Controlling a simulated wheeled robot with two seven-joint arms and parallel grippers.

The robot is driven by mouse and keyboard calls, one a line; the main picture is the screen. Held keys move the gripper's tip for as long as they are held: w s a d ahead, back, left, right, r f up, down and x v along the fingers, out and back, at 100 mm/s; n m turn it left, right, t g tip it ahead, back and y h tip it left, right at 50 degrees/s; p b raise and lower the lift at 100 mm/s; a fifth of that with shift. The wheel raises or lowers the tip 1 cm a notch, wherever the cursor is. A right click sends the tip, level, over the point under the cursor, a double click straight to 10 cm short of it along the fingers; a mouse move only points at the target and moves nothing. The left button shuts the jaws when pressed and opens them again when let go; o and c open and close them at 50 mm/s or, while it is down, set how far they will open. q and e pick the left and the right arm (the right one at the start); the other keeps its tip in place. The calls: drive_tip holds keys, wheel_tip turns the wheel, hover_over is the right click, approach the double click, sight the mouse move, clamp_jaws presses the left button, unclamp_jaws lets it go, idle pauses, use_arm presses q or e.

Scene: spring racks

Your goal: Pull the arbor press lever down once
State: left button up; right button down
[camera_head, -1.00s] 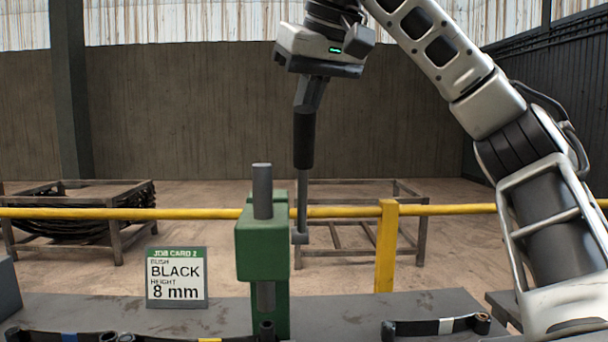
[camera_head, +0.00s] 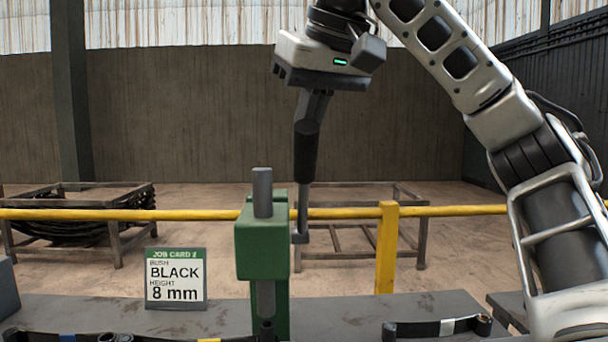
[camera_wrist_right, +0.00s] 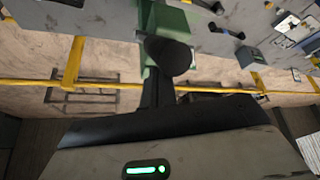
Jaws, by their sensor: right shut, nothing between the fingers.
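The green arbor press (camera_head: 262,250) stands on the bench, with a grey ram (camera_head: 263,193) rising from its top. Its lever, with a black grip (camera_head: 305,155) above a grey rod (camera_head: 302,215), stands nearly upright at the right of the press. My right gripper (camera_head: 314,108) points down at the upper end of the grip, shut with nothing between its fingers. Whether it touches the grip is hard to tell. In the right wrist view, the round dark grip end (camera_wrist_right: 169,56) shows close to the gripper, with the green press behind. My left gripper is out of view.
A job card (camera_head: 176,279) reading BLACK, 8 mm stands left of the press. Dark strips with coloured bands lie along the bench front, one at the right (camera_head: 440,328). A yellow rail (camera_head: 460,210) runs behind the bench. Metal racks stand beyond it.

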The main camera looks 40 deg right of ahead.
sight(305, 161)
drive_tip(key=shift+s+a+f+b, duration=0.3)
drive_tip(key=shift+s+f, duration=0.1)
drive_tip(key=shift+f, duration=0.1)
drive_tip(key=shift+s+a+f+b, duration=0.15)
drive_tip(key=shift+s+a+f, duration=0.2)
drive_tip(key=shift+f, duration=0.15)
drive_tip(key=shift+s+a+f, duration=0.35)
drive_tip(key=shift+s+f, duration=0.05)
drive_tip(key=shift+f, duration=0.1)
drive_tip(key=shift+s+a+f+b, duration=0.2)
drive_tip(key=shift+f+b, duration=0.1)
drive_tip(key=shift+f, duration=0.15)
drive_tip(key=shift+s+a+f+b, duration=0.15)
drive_tip(key=shift+s+f+b, duration=0.05)
drive_tip(key=shift+f+b, duration=0.2)
drive_tip(key=shift+s+a+f+b, duration=0.15)
drive_tip(key=shift+s+f+b, duration=0.1)
drive_tip(key=shift+f, duration=0.25)
drive_tip(key=shift+s+a+f, duration=0.25)
drive_tip(key=shift+s+f, duration=0.05)
drive_tip(key=shift+f, duration=0.25)
